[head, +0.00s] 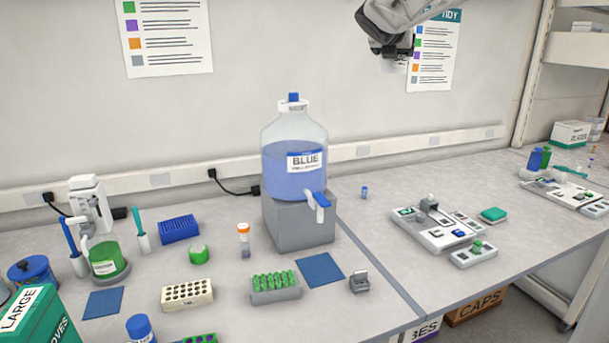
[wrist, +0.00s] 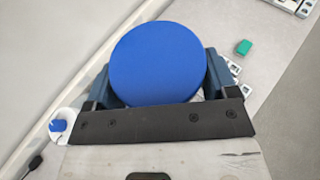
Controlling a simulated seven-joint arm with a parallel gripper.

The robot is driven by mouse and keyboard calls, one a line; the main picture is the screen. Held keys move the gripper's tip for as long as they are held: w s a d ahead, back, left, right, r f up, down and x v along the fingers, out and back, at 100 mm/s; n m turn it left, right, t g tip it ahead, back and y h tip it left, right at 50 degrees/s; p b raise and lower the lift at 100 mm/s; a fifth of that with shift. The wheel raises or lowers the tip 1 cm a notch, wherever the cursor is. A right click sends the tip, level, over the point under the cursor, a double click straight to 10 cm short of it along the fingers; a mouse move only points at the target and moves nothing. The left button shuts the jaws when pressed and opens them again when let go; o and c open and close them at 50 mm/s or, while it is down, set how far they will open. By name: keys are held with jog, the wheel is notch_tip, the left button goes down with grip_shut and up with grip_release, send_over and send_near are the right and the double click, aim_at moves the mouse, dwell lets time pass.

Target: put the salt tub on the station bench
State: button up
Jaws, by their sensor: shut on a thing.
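A tub with a wide round blue lid (wrist: 158,62) fills the middle of the wrist view. I take it to be the salt tub; its label is hidden. My gripper (wrist: 157,78) is shut on it, with one dark blue finger on each side. In the head view my gripper (head: 396,48) is high at the top, in front of the wall, well above the bench; the tub cannot be made out there. The grey bench (head: 370,227) runs along the wall, with a dark seam right of the blue carboy. I cannot tell which part is the station bench.
The large blue carboy (head: 293,150) stands on a grey block mid-bench. White trays (head: 437,229) with small parts lie to its right, beside a green box (head: 493,214). Racks, green pots and bottles crowd the left. Bare bench shows around the seam and behind the trays.

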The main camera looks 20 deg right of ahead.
notch_tip(320, 180, down, 49)
dwell(0.4)
jog(key=shift+w+r, duration=0.1)
dwell(0.3)
jog(key=w+d, duration=0.3)
jog(key=w, duration=0.3)
jog(key=w+d+f, duration=0.1)
jog(key=w+d, duration=0.3)
jog(key=w, duration=0.3)
jog(key=shift+w+f, duration=0.15)
jog(key=shift+w, duration=0.05)
dwell(0.6)
jog(key=shift+w+d+f, duration=0.1)
jog(key=shift+w+f, duration=0.1)
jog(key=shift+f, duration=0.75)
jog(key=shift+w+d+f, duration=0.1)
jog(key=shift+w+f, duration=0.1)
jog(key=shift+f, duration=0.7)
jog(key=shift+f, duration=0.15)
